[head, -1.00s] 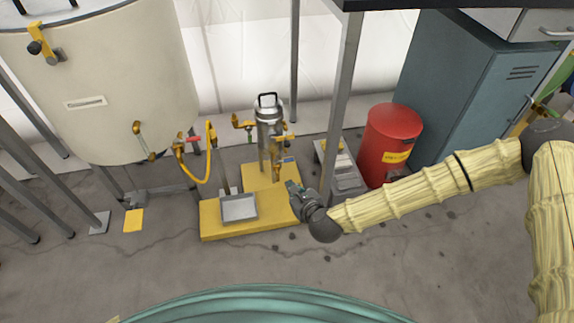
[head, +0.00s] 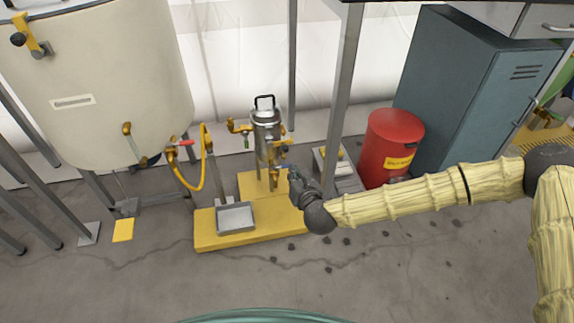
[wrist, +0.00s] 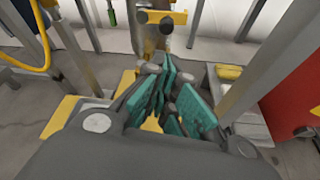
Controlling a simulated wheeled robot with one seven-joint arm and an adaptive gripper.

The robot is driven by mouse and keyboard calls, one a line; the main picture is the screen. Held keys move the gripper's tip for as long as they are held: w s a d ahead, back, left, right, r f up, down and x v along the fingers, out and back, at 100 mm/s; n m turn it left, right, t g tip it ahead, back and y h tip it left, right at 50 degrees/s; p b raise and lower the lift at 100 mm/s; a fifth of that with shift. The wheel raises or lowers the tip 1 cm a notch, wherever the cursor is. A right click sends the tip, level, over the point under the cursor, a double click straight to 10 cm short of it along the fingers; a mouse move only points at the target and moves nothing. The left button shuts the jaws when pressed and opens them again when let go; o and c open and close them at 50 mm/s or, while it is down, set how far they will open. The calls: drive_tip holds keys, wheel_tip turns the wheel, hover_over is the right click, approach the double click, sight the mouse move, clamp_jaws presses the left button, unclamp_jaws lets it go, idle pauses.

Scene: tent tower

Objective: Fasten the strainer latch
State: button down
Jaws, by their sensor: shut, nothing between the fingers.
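The strainer (head: 265,130) is an upright silver cylinder with a black-handled lid, standing on a yellow base (head: 270,235). Brass fittings stick out on its left and lower right sides; which one is the latch I cannot tell. My gripper (head: 294,174) is just right of the strainer's lower part, apart from the lid. In the wrist view my gripper (wrist: 165,95) shows teal finger pads drawn together with nothing held. Beyond the fingers stands a brass fitting with a dark round end (wrist: 142,17); contact with it is not visible.
A large cream tank (head: 95,90) with a yellow hose (head: 190,188) stands at left. A grey tray (head: 236,217) sits on the base. A grey post (head: 343,90), a red bin (head: 392,145) and a blue-grey cabinet (head: 450,90) are at right.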

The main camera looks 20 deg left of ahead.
sight(283, 145)
drive_tip(key=b+x, duration=0.4)
drive_tip(key=x, duration=0.6)
